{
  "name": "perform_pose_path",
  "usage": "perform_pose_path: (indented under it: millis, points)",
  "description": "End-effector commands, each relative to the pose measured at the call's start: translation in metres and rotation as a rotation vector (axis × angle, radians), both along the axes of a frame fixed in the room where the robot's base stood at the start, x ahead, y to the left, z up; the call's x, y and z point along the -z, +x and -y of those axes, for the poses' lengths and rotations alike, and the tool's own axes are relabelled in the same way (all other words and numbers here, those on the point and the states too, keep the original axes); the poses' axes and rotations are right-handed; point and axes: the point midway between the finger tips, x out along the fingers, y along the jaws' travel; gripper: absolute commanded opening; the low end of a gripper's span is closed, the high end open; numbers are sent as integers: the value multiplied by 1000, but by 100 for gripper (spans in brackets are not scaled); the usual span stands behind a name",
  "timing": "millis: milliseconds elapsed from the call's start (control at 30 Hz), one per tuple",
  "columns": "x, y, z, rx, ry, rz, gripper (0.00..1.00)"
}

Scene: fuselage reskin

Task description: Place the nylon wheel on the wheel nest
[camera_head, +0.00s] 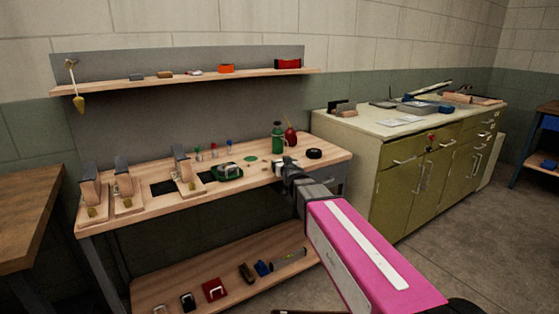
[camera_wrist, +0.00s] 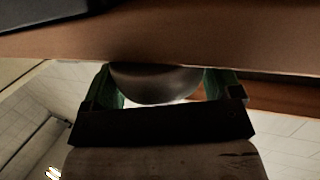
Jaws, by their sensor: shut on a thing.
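My gripper (camera_head: 284,168) is low over the right part of the workbench top, its fingers partly hidden by my own arm. In the wrist view its two green-sided fingers (camera_wrist: 163,84) are shut on a rounded grey object (camera_wrist: 155,83), which looks like the nylon wheel. Its upper part is cut off by a brown surface. In the head view a small pale patch shows at the fingers; I cannot tell whether the wheel touches the bench. I cannot identify the wheel nest for certain; a flat green disc (camera_head: 250,158) lies just left of my gripper.
A black ring-like disc (camera_head: 314,153) lies right of my gripper. A green bottle (camera_head: 277,137) and a red oil can (camera_head: 290,136) stand behind it. A green-and-black item (camera_head: 229,171) lies to the left. An olive cabinet (camera_head: 400,175) stands close on the right.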

Motion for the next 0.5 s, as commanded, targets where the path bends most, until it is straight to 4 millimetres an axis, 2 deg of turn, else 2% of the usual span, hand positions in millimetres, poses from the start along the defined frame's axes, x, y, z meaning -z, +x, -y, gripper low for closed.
perform_pose_path:
  millis: [33, 267, 500]
  points:
    - [0, 14, -4, 0, 0, 0, 57]
    - [0, 31, -8, 0, 0, 0, 57]
    - [0, 63, -17, 0, -1, 0, 57]
